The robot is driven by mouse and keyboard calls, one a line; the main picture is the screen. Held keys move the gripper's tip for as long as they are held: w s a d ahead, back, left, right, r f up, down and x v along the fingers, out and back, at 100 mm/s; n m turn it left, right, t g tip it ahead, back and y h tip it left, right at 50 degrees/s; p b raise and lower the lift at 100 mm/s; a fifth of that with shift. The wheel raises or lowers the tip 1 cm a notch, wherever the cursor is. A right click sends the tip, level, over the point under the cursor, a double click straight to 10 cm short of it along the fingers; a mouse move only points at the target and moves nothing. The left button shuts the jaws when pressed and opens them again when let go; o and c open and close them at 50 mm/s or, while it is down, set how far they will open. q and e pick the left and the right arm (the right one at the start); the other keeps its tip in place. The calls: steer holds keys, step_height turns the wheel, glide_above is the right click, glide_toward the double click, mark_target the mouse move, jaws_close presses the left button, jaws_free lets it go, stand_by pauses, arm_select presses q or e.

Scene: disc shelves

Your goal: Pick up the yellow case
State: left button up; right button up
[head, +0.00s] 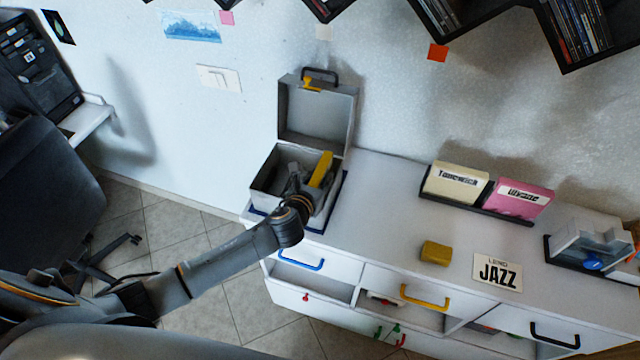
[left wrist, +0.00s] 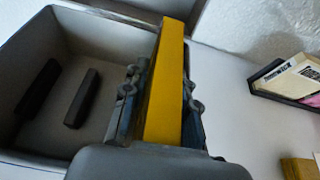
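The yellow case (head: 321,169) is a thin slab standing upright at the open grey box (head: 262,181). It also shows large in the left wrist view (left wrist: 166,85). My left gripper (left wrist: 160,100) has its fingers on both faces of the case and is shut on it. In the head view my left gripper (head: 303,190) is over the box's right part and partly hides it. The box (left wrist: 28,85) holds two dark bars on its floor in the left wrist view. The case's lower end is hidden by the gripper. My right gripper is not in view.
The box's lid (head: 318,118) is raised behind it. The white cabinet top (head: 375,205) carries a small mustard block (head: 435,252), a JAZZ card (head: 497,272), and a rack with cream (head: 456,184) and pink (head: 522,200) cases. Dark shelves (head: 600,50) hang above.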

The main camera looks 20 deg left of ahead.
arm_select(q)
jaws_close()
